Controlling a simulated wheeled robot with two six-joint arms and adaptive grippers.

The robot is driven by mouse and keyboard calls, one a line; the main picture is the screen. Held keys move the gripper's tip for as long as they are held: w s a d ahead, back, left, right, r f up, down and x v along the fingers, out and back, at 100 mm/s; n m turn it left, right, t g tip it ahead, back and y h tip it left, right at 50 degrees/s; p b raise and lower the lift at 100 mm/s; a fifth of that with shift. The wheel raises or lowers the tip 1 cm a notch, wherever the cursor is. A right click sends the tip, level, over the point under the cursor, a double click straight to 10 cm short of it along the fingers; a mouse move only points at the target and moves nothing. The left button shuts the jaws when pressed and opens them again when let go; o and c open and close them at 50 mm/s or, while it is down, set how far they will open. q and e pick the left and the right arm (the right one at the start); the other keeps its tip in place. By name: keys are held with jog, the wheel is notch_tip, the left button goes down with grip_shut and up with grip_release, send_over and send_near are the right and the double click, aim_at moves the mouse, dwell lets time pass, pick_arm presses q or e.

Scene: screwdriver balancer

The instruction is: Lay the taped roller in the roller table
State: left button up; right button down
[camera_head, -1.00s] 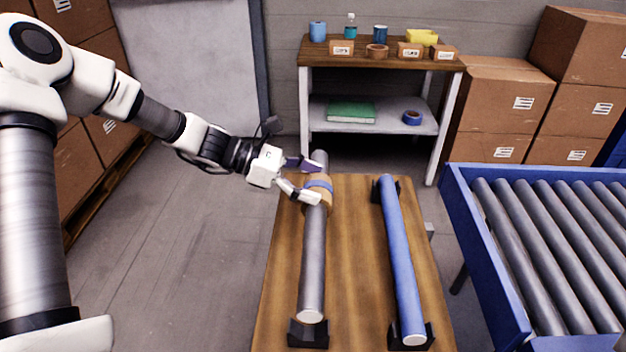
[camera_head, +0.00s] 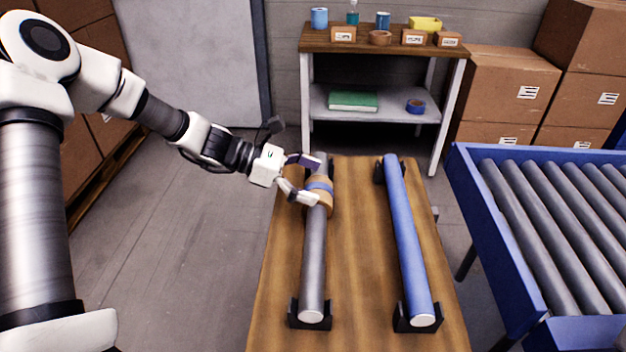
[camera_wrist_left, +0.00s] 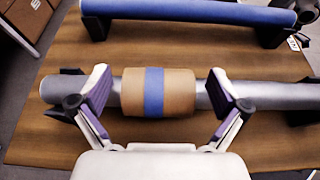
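The taped roller (camera_head: 313,262) is grey, with a brown band and a blue stripe around it. It lies lengthwise on the left side of the wooden table (camera_head: 358,250), its near end in a black cradle (camera_head: 310,322). My left gripper (camera_head: 305,180) is open at the band. In the left wrist view its fingers (camera_wrist_left: 160,95) stand one on each side of the brown band (camera_wrist_left: 187,92), along the roller, with gaps to the band. Whether they touch the grey tube I cannot tell. The roller table (camera_head: 487,225), a blue frame with several grey rollers, stands at right. My right gripper is not in view.
A blue roller (camera_head: 408,240) lies in black cradles on the wooden table's right side. A floor gap separates that table from the roller table. A shelf bench (camera_head: 345,45) with tape and small boxes stands behind. Cardboard boxes (camera_head: 505,85) are stacked at back right.

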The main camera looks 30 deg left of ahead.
pick_arm(q)
jog(key=v, duration=1.2)
dwell(0.6)
